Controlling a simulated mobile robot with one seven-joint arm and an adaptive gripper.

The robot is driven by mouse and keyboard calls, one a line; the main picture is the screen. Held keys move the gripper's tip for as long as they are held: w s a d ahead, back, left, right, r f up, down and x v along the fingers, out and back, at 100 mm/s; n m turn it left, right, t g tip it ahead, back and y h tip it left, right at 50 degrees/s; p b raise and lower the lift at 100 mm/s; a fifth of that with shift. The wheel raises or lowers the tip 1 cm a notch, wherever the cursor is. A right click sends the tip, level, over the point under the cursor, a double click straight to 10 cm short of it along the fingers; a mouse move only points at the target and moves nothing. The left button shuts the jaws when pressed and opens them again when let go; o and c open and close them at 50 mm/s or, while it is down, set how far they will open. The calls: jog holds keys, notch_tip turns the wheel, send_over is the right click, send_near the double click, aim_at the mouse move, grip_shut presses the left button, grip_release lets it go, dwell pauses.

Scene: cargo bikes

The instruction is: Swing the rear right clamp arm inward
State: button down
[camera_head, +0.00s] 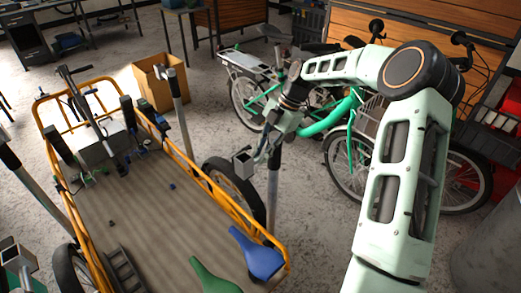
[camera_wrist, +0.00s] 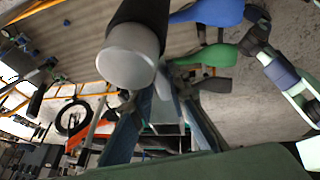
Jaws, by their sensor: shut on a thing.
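The clamp arm (camera_head: 243,163) at the near right corner of the cargo bike ends in a grey box-shaped pad. It sits at the top of an upright post (camera_head: 272,195) with a dark upper part, and its pad is turned toward the bed. My gripper (camera_head: 263,150) is at this arm, beside the post top, shut on the arm; the contact is small and partly hidden. In the wrist view my two fingers (camera_wrist: 165,95) reach forward, and a dark tube with a pale round end (camera_wrist: 130,57) stands close in front of them, hiding part of the grip.
The cargo bike's yellow rail (camera_head: 215,187) and flat bed (camera_head: 150,215) lie to the left. Blue (camera_head: 257,254) and green (camera_head: 211,277) saddles are at its near end. Another post (camera_head: 181,110) stands farther back. A green bike (camera_head: 345,115) stands behind my arm.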

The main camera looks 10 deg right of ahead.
jog(key=shift+s+d, duration=0.1)
dwell(0.5)
jog(key=c, duration=2.1)
grip_release()
jog(key=v, duration=1.2)
